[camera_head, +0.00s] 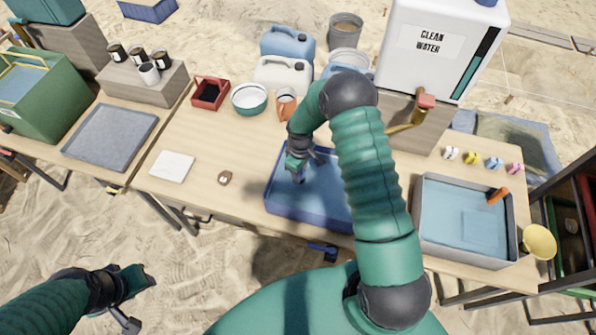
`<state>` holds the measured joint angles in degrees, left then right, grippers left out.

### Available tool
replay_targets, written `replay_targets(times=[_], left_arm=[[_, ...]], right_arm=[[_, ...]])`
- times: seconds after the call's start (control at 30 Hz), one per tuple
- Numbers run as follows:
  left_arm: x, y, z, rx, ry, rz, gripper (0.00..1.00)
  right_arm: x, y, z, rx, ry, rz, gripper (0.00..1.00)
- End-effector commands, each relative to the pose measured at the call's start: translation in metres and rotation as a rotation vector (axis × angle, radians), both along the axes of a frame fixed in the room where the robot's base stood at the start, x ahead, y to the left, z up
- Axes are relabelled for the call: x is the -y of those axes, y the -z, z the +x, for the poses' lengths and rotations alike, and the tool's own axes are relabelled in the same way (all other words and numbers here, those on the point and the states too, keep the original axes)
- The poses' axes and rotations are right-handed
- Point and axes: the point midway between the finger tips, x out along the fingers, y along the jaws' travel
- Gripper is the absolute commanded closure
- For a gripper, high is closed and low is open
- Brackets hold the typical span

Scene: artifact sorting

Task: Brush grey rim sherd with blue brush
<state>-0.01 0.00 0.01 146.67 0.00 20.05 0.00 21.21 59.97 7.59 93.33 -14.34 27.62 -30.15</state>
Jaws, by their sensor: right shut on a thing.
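My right gripper (298,172) reaches down into the blue tray (290,210) on the table. It is shut on a small grey-blue thing at its tips; the fingers and arm hide most of it, and I cannot tell whether it is the sherd or the brush. I cannot make out the grey rim sherd or the blue brush clearly. My arm covers the tray's right part. My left gripper (138,300) is open and empty, over the sand in front of the table.
A small brown piece (225,177) and a white sheet (172,166) lie left of the tray. A grey basin of water (420,225) with an orange thing (498,195) stands right. A blue and black thing (322,250) shows at the front edge. Containers stand behind.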

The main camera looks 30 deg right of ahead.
Motion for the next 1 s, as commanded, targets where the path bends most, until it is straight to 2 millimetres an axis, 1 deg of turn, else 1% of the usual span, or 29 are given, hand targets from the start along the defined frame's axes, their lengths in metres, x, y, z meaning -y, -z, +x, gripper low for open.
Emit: replay_targets(times=[0.2, 0.33, 0.47, 0.7, 1.0], left_arm=[[0.0, 0.008, 0.0, 0.0, 0.0, 0.0, 0.64], [0.0, 0.009, 0.0, 0.0, 0.0, 0.0, 0.64], [0.0, 0.005, 0.0, 0.0, 0.0, 0.0, 0.64], [0.0, -0.003, 0.0, 0.0, 0.0, 0.0, 0.64], [0.0, -0.003, 0.0, 0.0, 0.0, 0.0, 0.64]], right_arm=[[-0.012, 0.003, 0.014, 0.001, -0.002, 0.0, 1.0], [-0.015, 0.002, 0.018, 0.002, 0.0, 0.001, 1.0], [-0.012, 0.0, 0.014, 0.0, 0.001, 0.001, 1.0], [0.0, -0.002, -0.001, 0.0, 0.001, 0.001, 1.0], [0.002, -0.001, -0.002, 0.001, 0.0, 0.0, 1.0]])
